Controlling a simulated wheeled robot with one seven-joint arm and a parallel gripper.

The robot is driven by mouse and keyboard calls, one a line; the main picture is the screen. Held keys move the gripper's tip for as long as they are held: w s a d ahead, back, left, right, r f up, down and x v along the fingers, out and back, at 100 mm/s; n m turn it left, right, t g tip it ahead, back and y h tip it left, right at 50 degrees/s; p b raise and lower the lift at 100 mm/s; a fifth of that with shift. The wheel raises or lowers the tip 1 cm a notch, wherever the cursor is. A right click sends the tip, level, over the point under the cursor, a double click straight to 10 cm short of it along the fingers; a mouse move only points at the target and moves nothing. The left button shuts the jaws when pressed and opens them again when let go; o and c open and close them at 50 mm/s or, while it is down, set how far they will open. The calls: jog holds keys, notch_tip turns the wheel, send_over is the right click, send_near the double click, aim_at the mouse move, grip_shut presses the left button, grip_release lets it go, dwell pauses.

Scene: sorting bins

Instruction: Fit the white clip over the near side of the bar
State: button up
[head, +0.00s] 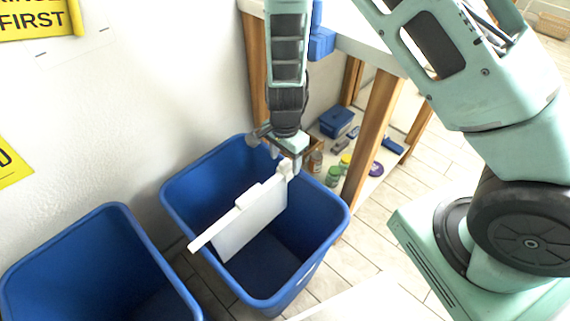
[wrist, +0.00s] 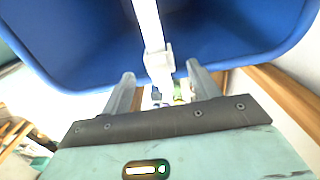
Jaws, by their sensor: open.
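A long white bar (head: 217,229) slants over the right blue bin, with a white panel (head: 255,222) below it. A small white clip-like piece (head: 286,168) is at the bar's far end, just below my gripper (head: 283,157). In the wrist view, this white piece (wrist: 159,60) is around or against the bar (wrist: 147,22); I cannot tell which. My gripper (wrist: 160,82) is open, one finger on each side of the bar's end, with gaps visible. A second white block (head: 247,196) sits midway along the bar; whether it is a clip is unclear.
The right blue bin (head: 335,208) stands under the bar. Another blue bin (head: 118,212) is at lower left by the white wall. A wooden table leg (head: 372,140) stands close to the right. Jars and a blue box (head: 337,121) lie behind it.

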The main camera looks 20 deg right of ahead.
aim_at(285, 161)
notch_tip(285, 161, up, 12)
jog(key=p, duration=0.3)
jog(key=shift+r, duration=0.2)
jog(key=s+a+r+n, duration=0.3)
jog(key=s+r+n, duration=0.5)
jog(key=s+n, duration=0.25)
jog(key=s+a+r+n, duration=0.3)
jog(key=s+r+n, duration=0.5)
jog(key=s+n, duration=0.25)
notch_tip(285, 161, up, 12)
jog(key=s+p, duration=0.1)
jog(key=p, duration=1.1)
jog(key=shift+a+r+y+p, duration=0.15)
jog(key=shift+y+p, duration=0.15)
jog(key=shift+p, duration=0.05)
